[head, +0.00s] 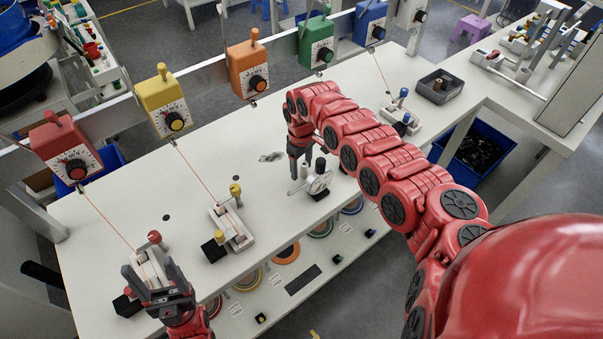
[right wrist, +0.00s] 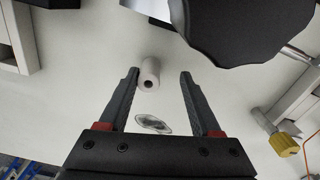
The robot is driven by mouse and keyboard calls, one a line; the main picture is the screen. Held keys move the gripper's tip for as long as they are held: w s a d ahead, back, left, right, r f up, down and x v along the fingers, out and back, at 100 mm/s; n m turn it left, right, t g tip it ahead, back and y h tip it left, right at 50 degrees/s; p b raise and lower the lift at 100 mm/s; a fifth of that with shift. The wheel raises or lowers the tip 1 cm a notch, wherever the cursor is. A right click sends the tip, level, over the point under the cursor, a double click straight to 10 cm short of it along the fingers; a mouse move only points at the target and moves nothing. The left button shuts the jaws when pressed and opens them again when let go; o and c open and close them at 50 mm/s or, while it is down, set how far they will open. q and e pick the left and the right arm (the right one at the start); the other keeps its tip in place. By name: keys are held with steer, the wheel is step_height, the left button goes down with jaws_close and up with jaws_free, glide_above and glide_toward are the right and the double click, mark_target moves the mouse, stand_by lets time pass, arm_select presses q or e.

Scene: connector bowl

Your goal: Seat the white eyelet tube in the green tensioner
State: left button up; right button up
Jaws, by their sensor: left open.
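The white eyelet tube (right wrist: 150,74) is on the white table in the right wrist view, its dark hole showing at one end. My right gripper (right wrist: 160,78) is open around it, with the tube nearer the left finger and a clear gap to the right finger. In the head view my right gripper (head: 299,168) points down at the table, with the small tube (head: 304,172) partly hidden at its fingers. The green tensioner (head: 315,43) hangs on the rail at the back. My left gripper (head: 158,284) is open at the front left, by a small white fixture.
A flat clear piece (right wrist: 154,124) lies nearby. Red, yellow, orange and blue tensioners share the rail. Threads run to several fixtures.

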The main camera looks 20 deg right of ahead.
steer(key=shift+w+d, duration=0.1)
steer(key=c, duration=0.5)
jaws_close()
steer(key=shift+r, duration=0.1)
